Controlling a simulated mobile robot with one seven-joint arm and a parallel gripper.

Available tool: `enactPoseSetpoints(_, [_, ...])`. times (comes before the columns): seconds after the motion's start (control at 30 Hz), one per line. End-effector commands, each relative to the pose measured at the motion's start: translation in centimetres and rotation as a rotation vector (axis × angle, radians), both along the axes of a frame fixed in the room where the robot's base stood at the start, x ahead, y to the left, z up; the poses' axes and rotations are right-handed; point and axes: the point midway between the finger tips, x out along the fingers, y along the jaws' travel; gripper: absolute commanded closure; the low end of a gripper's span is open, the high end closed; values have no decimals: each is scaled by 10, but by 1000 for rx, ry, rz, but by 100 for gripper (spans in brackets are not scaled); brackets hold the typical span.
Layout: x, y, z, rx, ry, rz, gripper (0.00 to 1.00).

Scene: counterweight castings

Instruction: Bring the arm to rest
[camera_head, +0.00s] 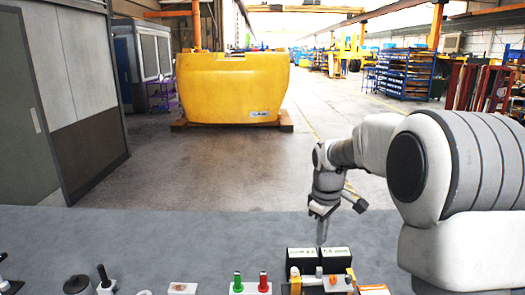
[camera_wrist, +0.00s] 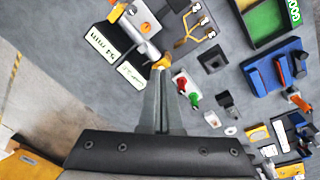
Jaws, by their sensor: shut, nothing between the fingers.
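My arm reaches in from the right in the head view, bent at the elbow, with the wrist pointing down. My gripper (camera_head: 322,238) is upright over the grey table (camera_head: 150,240), just at or above two black boxes with white labels, the left one (camera_head: 301,262) and the right one (camera_head: 336,262). In the wrist view the fingers of my gripper (camera_wrist: 163,72) are together with nothing between them. The labelled boxes (camera_wrist: 103,45) lie to the left of the fingertips there. Whether the fingertips touch anything I cannot tell.
A green and a red peg (camera_head: 263,283) stand on a white block left of the boxes. The wrist view shows a blue tray (camera_wrist: 254,78), a green tray (camera_wrist: 252,38) and small parts. A yellow casting (camera_head: 230,88) stands on the floor beyond. The table's left middle is clear.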

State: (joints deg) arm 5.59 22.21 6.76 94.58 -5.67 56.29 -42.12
Motion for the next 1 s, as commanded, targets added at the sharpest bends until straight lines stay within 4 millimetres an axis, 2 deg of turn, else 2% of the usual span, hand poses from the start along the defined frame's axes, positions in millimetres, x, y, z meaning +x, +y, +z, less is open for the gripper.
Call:
enactPoseSetpoints(0.03, [-11, 1, 14, -1, -21, -28, 100])
enactPoseSetpoints(0.2, [-48, 3, 47, 11, -73, -129, 100])
enactPoseSetpoints(0.5, [-118, 6, 87, 50, -165, -310, 100])
enactPoseSetpoints(0.73, [-174, 7, 102, 102, -236, -450, 100])
enactPoseSetpoints(1.0, [-238, 9, 101, 183, -307, -608, 100])
